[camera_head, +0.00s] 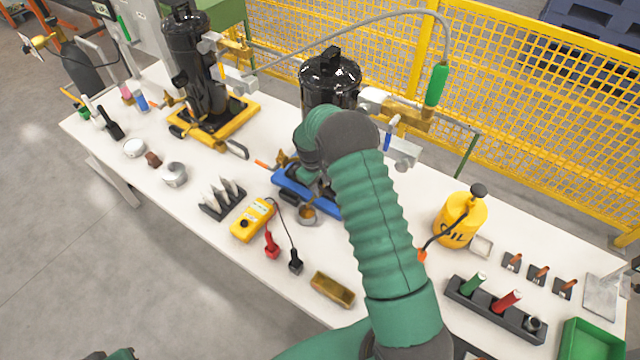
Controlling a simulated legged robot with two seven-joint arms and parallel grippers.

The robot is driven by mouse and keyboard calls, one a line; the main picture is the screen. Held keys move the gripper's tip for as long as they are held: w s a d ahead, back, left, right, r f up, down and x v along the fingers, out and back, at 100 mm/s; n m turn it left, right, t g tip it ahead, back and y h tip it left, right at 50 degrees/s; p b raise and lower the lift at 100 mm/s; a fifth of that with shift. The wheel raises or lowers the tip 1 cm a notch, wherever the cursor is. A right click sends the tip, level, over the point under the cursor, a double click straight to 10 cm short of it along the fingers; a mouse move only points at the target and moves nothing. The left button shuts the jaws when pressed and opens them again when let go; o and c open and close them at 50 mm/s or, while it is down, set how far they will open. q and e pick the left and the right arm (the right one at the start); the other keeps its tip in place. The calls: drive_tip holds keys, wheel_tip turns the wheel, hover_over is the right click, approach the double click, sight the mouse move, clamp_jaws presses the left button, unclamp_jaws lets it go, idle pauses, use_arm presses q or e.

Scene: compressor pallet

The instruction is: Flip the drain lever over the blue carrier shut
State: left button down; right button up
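The blue carrier (291,183) stands mid-table under a black compressor tank (329,82). My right arm covers much of its right side. At the carrier's left end is a brass fitting with an orange-tipped lever (262,164) that points out to the left. A small round metal cup (308,214) with brown inside sits at the carrier's front edge. My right gripper (324,186) is over the carrier, mostly hidden behind my wrist. I cannot tell whether its fingers are open or touch anything. My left gripper is not in view.
A yellow carrier (240,122) with another tank stands at the left. In front are a black rack (222,201), a yellow meter (253,219) with leads, and a brass tray (332,290). An oil can (460,218) stands right. A hose arches above; yellow mesh fencing (540,100) is behind.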

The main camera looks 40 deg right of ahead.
drive_tip(key=shift+c, duration=0.3)
clamp_jaws()
drive_tip(key=shift+s+d+r+n+p, duration=0.15)
drive_tip(key=shift+n+p, duration=0.2)
drive_tip(key=shift+n, duration=0.65)
drive_tip(key=shift+o, duration=0.3)
unclamp_jaws()
